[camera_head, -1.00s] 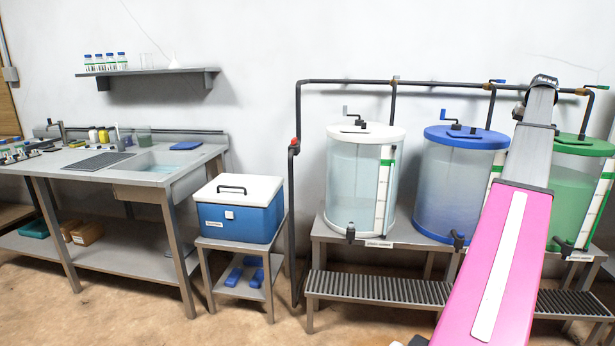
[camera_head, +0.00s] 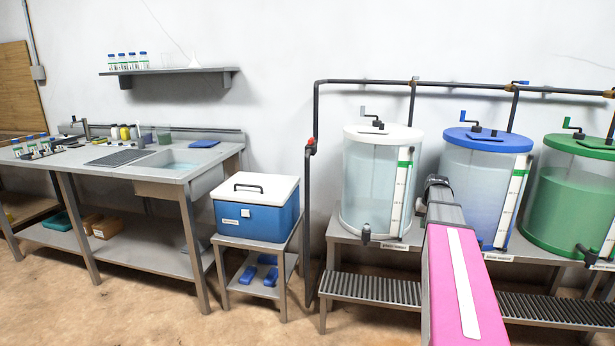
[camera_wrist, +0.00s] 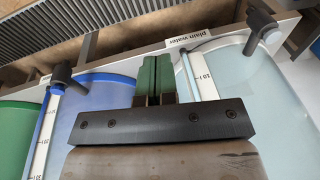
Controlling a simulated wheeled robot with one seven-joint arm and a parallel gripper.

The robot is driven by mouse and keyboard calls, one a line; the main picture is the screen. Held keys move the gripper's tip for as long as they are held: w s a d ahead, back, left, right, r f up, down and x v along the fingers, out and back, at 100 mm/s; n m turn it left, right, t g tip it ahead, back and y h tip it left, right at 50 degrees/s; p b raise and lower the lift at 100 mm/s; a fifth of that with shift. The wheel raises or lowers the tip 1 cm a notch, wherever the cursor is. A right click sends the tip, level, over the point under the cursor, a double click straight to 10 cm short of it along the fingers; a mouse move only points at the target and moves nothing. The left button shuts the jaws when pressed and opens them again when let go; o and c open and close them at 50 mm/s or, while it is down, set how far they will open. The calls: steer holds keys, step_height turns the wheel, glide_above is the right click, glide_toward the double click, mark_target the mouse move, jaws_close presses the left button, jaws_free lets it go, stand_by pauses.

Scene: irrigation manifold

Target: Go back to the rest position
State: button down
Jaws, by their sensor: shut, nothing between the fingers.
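My gripper (camera_wrist: 154,78) shows in the wrist view with its two green fingers together and nothing between them. It hangs in front of the tanks, between the blue-lidded tank and the clear tank marked "plain water" in that view. In the head view my pink and grey arm reaches up in front of the stand, and its end stops between the white-lidded tank (camera_head: 372,185) and the blue-lidded tank (camera_head: 465,185). The fingers are hidden in the head view. I cannot tell whether the gripper touches a tank.
A green-lidded tank (camera_head: 565,195) stands at the right, and a black pipe (camera_head: 350,82) runs above all the tanks. A grated step (camera_head: 380,289) lies in front. A blue cooler (camera_head: 255,215) and a sink bench (camera_head: 150,170) stand left. Some floor in front is clear.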

steer(key=s+a+f+n+g, duration=0.1)
steer(key=s+a+f, duration=0.7)
steer(key=s+a, duration=0.3)
steer(key=s+a+f+n, duration=0.2)
steer(key=s+a+f, duration=0.7)
steer(key=a, duration=0.6)
steer(key=shift+s+f+g+h, duration=0.15)
steer(key=shift+s+g+h, duration=0.25)
steer(key=shift+s, duration=0.85)
steer(key=shift+a, duration=0.1)
